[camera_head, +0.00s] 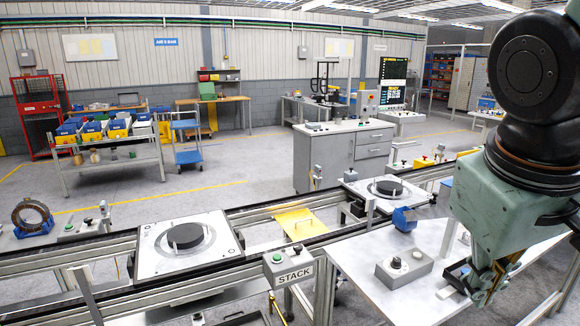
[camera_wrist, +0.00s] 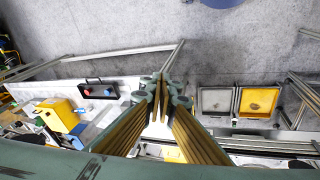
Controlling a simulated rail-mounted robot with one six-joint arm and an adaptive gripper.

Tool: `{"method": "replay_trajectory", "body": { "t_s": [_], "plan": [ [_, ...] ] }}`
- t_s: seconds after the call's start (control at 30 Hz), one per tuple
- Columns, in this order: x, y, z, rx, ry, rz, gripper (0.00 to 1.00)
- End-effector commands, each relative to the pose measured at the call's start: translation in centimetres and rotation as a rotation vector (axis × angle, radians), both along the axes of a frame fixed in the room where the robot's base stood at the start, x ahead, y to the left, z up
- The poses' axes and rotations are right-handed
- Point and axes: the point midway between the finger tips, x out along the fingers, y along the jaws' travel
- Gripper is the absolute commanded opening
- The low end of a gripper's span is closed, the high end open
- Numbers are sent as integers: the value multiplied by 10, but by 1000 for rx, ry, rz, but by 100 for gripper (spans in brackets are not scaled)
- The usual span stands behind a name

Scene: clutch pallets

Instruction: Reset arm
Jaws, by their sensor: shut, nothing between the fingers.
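My gripper (camera_head: 486,284) hangs from my arm at the right of the head view, low over a light work table (camera_head: 365,268). In the wrist view my gripper (camera_wrist: 162,84) points away from the camera. Its fingertips are together with nothing between them. A white pallet (camera_head: 155,264) with a dark round disc (camera_head: 185,235) sits on the rail line at the left. A second pallet (camera_head: 364,190) with a dark disc (camera_head: 389,188) sits farther along the rails. My gripper is apart from both pallets.
A grey button box (camera_head: 404,268) and a blue part (camera_head: 404,219) stand on the table.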

Motion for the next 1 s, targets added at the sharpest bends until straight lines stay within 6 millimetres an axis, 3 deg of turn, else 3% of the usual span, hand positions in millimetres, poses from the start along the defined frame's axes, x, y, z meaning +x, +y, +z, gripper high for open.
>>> {"method": "replay_trajectory", "body": {
  "t_s": [0.5,0.73,1.0],
  "plan": [
    [-71,55,-5,192,-65,-80,0],
    [-87,69,-6,243,-79,-98,0],
    [-90,72,-7,253,-82,-101,0]
  ]
}}
